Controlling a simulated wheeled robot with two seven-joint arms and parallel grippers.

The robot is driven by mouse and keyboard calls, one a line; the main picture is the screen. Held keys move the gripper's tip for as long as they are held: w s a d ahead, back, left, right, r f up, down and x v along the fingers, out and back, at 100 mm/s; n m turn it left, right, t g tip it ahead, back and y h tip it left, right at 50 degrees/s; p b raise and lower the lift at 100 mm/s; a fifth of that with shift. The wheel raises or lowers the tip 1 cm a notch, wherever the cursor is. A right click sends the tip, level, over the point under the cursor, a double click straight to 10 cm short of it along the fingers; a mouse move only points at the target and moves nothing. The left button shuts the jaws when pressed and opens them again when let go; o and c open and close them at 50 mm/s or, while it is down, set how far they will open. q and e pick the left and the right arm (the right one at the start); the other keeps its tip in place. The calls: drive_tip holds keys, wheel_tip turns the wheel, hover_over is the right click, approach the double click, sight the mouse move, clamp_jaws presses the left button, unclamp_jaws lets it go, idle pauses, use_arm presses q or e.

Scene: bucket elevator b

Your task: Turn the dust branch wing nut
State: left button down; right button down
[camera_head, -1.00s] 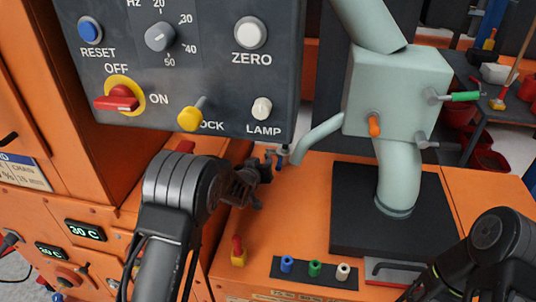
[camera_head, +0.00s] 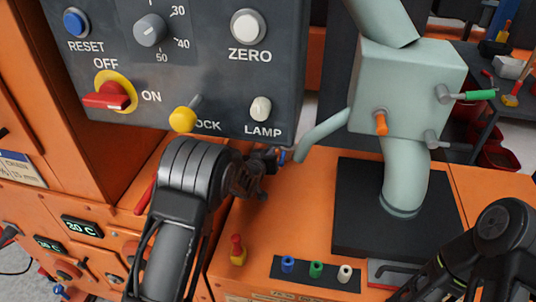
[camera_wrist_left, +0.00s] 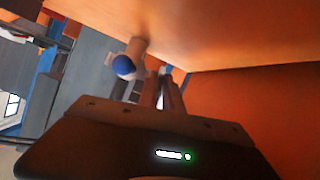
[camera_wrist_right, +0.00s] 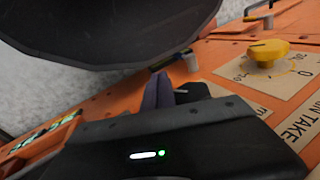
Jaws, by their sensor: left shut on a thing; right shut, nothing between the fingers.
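The pale green dust branch pipe (camera_head: 325,131) slopes down to the left from the square pale box (camera_head: 405,90). My left gripper (camera_head: 272,158) is at the lower end of this pipe. It is shut on a small part there, which I take to be the wing nut; the fingers hide most of it. In the left wrist view my left gripper (camera_wrist_left: 168,92) is beside a blue-ended round stub (camera_wrist_left: 123,66). My right gripper (camera_wrist_right: 168,92) is shut and empty in the right wrist view, apart from the pipe. In the head view only my right arm shows, at the right edge.
The dark control panel (camera_head: 215,85) hangs just above my left arm. An orange lever (camera_head: 381,123) and a green-handled lever (camera_head: 480,95) stick out of the box. Blue, green and white knobs (camera_head: 316,269) stand in front. A yellow knob (camera_wrist_right: 266,52) is near my right gripper.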

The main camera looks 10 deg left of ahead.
idle(0.4)
use_arm(q)
drive_tip(key=shift+a+f+n+b, duration=0.15)
drive_tip(key=shift+f+n+b, duration=0.2)
drive_tip(key=shift+b, duration=0.4)
drive_tip(key=shift+r, duration=0.2)
drive_tip(key=shift+r+h, duration=0.15)
drive_tip(key=shift+h, duration=0.25)
drive_tip(key=c, duration=1.6)
unclamp_jaws()
drive_tip(key=shift+o, duration=0.2)
